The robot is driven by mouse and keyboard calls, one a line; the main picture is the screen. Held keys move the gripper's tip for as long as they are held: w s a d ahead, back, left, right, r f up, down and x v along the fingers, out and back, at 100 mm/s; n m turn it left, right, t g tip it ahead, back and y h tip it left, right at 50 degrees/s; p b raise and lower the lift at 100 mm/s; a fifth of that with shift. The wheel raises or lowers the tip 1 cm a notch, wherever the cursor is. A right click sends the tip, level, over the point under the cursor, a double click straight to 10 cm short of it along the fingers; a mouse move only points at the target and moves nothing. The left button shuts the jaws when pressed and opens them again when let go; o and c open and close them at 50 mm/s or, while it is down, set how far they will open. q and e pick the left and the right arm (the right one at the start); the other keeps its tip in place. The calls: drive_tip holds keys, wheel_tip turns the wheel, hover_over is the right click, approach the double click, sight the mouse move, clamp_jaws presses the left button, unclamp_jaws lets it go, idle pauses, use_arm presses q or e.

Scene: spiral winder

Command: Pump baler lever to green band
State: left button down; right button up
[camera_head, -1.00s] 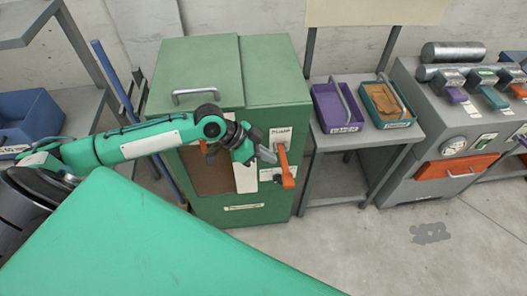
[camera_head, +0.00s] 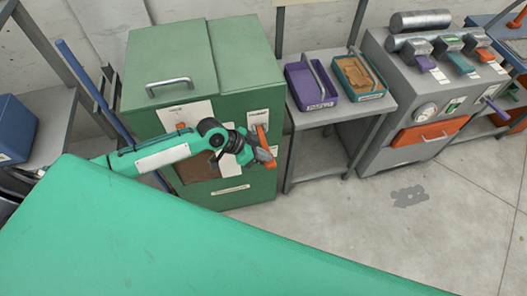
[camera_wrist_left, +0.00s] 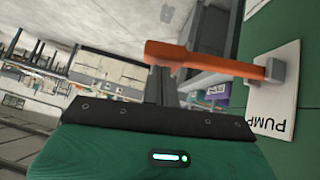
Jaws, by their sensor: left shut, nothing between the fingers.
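The baler is a green cabinet (camera_head: 230,72) in the head view. Its orange lever (camera_head: 262,135) is on the right of the front face, hanging down, beside a white placard. In the left wrist view the lever (camera_wrist_left: 200,58) runs left from a grey pivot block, near a placard reading PUMP (camera_wrist_left: 275,105). My left gripper (camera_head: 268,157) is shut and empty, at the lever's lower part. In the left wrist view its fingertips (camera_wrist_left: 161,72) are right at the lever's free end; I cannot tell whether they touch. No green band can be made out. My right gripper is not in view.
A grey side table (camera_head: 335,112) right of the baler carries a purple tray (camera_head: 312,88) and a teal tray (camera_head: 358,82). A grey machine (camera_head: 405,95) with an orange drawer stands farther right. The floor (camera_head: 350,205) in front is clear.

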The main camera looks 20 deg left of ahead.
use_arm(q)
drive_tip(key=shift+s+f, duration=0.1)
wheel_tip(320, 180, down, 10)
drive_tip(key=m+t+y+b, duration=0.1)
drive_tip(key=m+t+y, duration=0.1)
drive_tip(key=t, duration=0.2)
drive_tip(key=shift+s+d+r, duration=0.2)
drive_tip(key=shift+s, duration=0.25)
drive_tip(key=shift+s+f+y, duration=0.1)
drive_tip(key=shift+y, duration=0.2)
idle(0.3)
